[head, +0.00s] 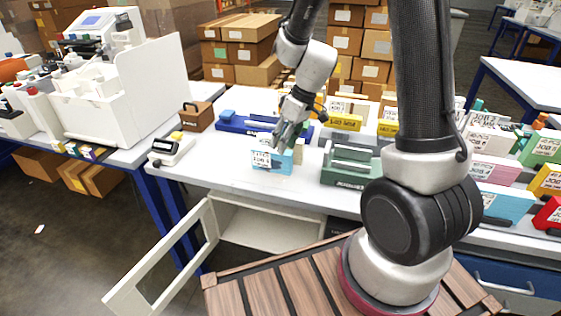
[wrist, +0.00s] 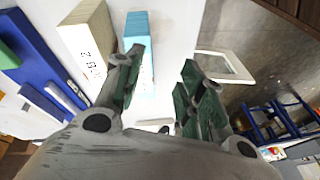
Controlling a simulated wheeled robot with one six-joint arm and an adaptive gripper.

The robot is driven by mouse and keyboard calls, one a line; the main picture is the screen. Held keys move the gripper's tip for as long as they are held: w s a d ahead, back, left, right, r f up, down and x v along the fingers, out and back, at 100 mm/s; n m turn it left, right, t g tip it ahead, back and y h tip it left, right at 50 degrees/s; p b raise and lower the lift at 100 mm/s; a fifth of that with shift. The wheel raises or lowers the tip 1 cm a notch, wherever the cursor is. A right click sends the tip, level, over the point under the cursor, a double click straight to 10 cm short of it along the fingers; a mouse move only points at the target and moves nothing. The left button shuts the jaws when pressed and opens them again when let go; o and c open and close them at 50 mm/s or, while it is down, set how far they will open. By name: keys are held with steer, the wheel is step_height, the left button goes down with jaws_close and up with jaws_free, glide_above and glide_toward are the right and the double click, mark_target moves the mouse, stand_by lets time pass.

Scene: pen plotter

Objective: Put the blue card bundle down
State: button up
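The blue card bundle (head: 270,160) stands upright on the white table, its white label facing the front. In the wrist view the bundle (wrist: 139,28) is by the left finger, with a clear gap to the right finger. My gripper (head: 285,134) is over the bundle, pointing down. In the wrist view my gripper (wrist: 160,85) has its fingers spread wide and is not closed on anything. The left finger hides part of the bundle, so I cannot tell whether they touch.
A cream block (wrist: 88,45) stands close beside the bundle. A blue tray (head: 235,123) lies behind, and a green holder (head: 350,165) stands to the right. A small scale (head: 170,148) is at the left. An open cabinet door (head: 165,265) hangs below the table's front edge.

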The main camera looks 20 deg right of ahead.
mark_target(272, 150)
steer(key=shift+w+r+n+t, duration=0.2)
steer(key=shift+w+n, duration=0.1)
steer(key=shift+w, duration=0.15)
steer(key=shift+w+r+n+t, duration=0.2)
steer(key=shift+w+n, duration=0.1)
steer(key=shift+w, duration=0.15)
steer(key=shift+w+n, duration=0.35)
steer(key=shift+n, duration=0.15)
steer(key=shift+w+n+t, duration=0.15)
steer(key=shift+n+t, duration=0.25)
steer(key=shift+n, duration=0.1)
steer(key=shift+f, duration=0.15)
steer(key=x, duration=0.7)
steer(key=shift+a+f, duration=0.15)
steer(key=shift+a, duration=0.05)
steer(key=shift+f, duration=0.25)
jaws_close()
